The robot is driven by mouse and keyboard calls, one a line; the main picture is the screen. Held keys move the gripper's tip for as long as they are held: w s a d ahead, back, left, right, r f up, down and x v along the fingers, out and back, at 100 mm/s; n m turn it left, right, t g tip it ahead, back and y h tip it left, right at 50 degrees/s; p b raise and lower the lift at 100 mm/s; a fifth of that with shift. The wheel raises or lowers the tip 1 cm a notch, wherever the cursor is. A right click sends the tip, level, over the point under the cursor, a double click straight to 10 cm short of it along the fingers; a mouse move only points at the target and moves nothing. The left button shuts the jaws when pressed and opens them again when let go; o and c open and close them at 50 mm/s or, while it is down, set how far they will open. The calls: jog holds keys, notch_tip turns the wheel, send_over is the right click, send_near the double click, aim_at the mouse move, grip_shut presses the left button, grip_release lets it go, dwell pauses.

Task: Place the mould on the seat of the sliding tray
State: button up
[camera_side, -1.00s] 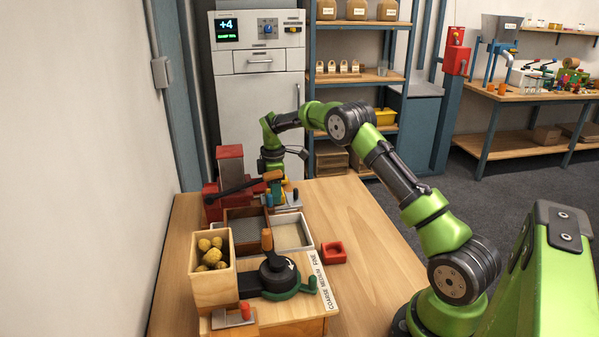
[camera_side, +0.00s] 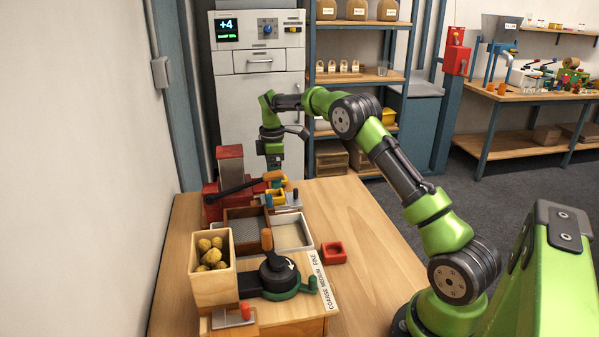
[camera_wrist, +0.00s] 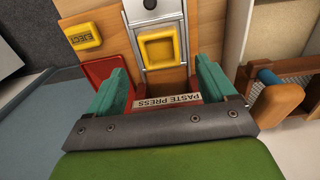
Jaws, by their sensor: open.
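The mould (camera_wrist: 146,50), a yellow square frame with a hollow middle, lies on the grey metal sliding tray (camera_wrist: 166,16) in the wrist view. It appears flat on the tray, but the seat under it is hidden. In the side view the mould (camera_side: 275,193) is a small yellow shape beside the red press. My gripper (camera_wrist: 163,78) has its teal fingers spread apart with nothing between them. In the side view my gripper (camera_side: 273,168) is above the mould, apart from it.
The red paste press (camera_side: 230,185) with its dark lever stands just left of the tray. A yellow EJECT plate (camera_wrist: 82,36) lies beside it.

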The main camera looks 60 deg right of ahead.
aim_at(275, 194)
jog(key=s+a+r+m+t, duration=0.1)
jog(key=s+a+r+m, duration=0.1)
jog(key=a+r, duration=0.35)
jog(key=s+a+r+m+t, duration=0.1)
jog(key=s+a+r, duration=0.15)
jog(key=r, duration=0.65)
jog(key=s+a+r+m+t, duration=0.25)
jog(key=s+a+r, duration=0.25)
jog(key=s+a, duration=0.35)
jog(key=s+a+f+m+t+y, duration=0.1)
jog(key=s+a+f+m, duration=0.1)
jog(key=s, duration=0.6)
jog(key=s+a+f+m+t+y, duration=0.1)
jog(key=s+a+f+m, duration=0.2)
jog(key=s+a+m, duration=0.2)
jog(key=s, duration=0.3)
jog(key=shift+a+f+t, duration=0.25)
jog(key=shift+a+t, duration=0.1)
